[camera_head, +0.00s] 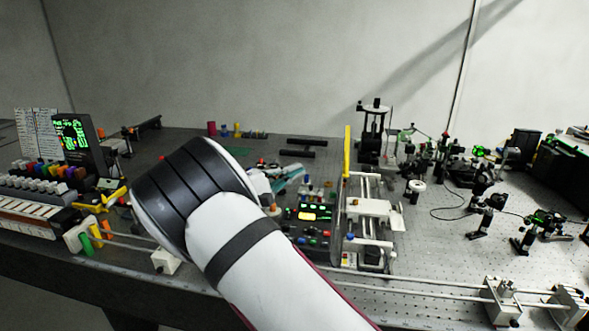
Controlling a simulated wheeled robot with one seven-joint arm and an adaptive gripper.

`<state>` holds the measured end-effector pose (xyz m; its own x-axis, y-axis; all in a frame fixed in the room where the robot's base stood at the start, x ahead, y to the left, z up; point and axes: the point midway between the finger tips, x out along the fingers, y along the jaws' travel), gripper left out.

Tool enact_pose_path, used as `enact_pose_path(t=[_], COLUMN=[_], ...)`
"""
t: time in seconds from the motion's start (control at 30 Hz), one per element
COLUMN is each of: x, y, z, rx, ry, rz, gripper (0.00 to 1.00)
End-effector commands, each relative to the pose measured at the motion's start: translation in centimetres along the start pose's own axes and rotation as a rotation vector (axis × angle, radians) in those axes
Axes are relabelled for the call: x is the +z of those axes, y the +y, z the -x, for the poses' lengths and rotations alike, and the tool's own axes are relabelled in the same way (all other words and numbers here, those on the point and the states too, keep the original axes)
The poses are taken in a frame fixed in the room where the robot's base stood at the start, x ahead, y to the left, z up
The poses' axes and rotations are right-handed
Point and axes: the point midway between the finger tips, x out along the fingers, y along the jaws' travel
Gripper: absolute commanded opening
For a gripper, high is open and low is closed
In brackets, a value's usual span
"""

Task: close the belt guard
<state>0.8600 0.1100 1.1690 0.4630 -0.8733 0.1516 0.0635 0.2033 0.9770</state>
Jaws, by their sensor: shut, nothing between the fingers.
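A tall, thin panel with a yellow upper edge (347,152) stands upright at the left side of a white-framed mechanism (373,208), right of the middle. It looks like the belt guard, raised and seen nearly edge-on. Its lower part looks dark and see-through. The mechanism beside it has pale rails and blocks and lies uncovered from above. My white and black arm crosses the lower middle of the view, left of the panel. I cannot make out my gripper; the arm's bend hides what lies behind it.
A control box with lit displays (308,215) sits between my arm and the panel. Optical mounts and a loose black cable (450,214) cover the bench to the right. A rail with white blocks (503,300) runs along the front edge. A dark screen (75,138) stands at left.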

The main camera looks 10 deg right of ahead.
Motion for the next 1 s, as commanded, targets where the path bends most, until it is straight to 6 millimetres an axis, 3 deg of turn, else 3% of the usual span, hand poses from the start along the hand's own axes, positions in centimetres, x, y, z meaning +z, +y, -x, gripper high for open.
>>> enact_pose_path(t=[0.4,0.63,1.0], x=[0.8,2.7,2.9], y=[0.1,0.1,-0.1], z=[-7.9,-9.7,-10.1], rx=[-0.003,-0.003,-0.003], ry=[-0.003,-0.002,0.000], rz=[0.003,0.002,0.001], gripper=[0.00,0.00,0.00])
